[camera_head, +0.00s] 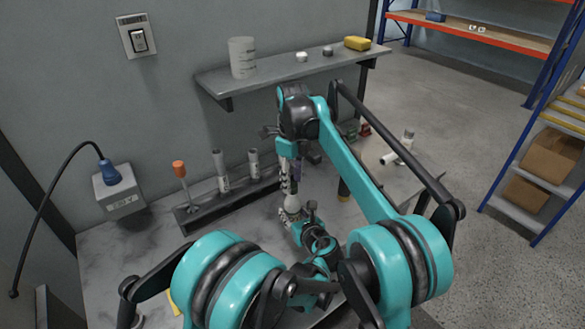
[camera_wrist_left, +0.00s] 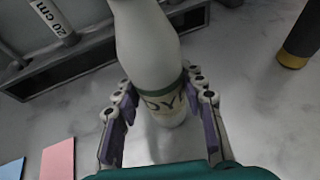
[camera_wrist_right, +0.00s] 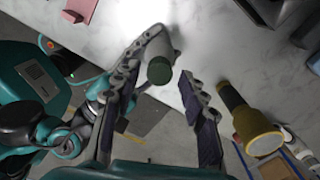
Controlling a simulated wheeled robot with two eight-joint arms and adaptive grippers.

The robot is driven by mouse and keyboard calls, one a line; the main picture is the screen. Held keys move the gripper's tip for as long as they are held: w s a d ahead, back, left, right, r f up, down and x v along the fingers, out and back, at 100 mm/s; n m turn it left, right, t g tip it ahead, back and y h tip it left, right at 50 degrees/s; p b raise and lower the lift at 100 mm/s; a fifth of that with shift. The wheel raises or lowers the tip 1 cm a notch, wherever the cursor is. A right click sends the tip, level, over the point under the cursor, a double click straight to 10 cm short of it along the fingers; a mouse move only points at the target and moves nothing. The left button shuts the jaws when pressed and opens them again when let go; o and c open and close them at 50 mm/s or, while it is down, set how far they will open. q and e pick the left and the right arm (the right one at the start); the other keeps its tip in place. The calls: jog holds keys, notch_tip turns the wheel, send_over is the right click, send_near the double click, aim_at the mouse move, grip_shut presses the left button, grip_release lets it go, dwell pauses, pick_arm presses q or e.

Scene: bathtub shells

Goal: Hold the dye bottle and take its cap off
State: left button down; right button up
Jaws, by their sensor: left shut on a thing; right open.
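The dye bottle (camera_wrist_left: 150,45) stands between the fingers of my left gripper (camera_wrist_left: 160,98) in the left wrist view. It has a pale body and a cream label with dark letters and a green band. My left gripper is shut on the bottle. In the right wrist view, the dark green cap (camera_wrist_right: 159,71) is seen from above. My right gripper (camera_wrist_right: 160,77) is open, with a finger on either side of the cap in that view; I cannot tell whether they touch it. In the head view, my right gripper (camera_head: 291,172) is above my left gripper (camera_head: 299,220), and the arms hide much of the bottle.
A dark rack (camera_head: 190,218) with several upright tubes and an orange-handled tool (camera_head: 180,170) runs along the wall. Pink (camera_wrist_left: 58,160) and blue (camera_wrist_left: 12,169) pieces lie on the worktop. A wall shelf (camera_head: 270,77) hangs above.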

jog(key=shift+f, duration=0.65)
grip_shut()
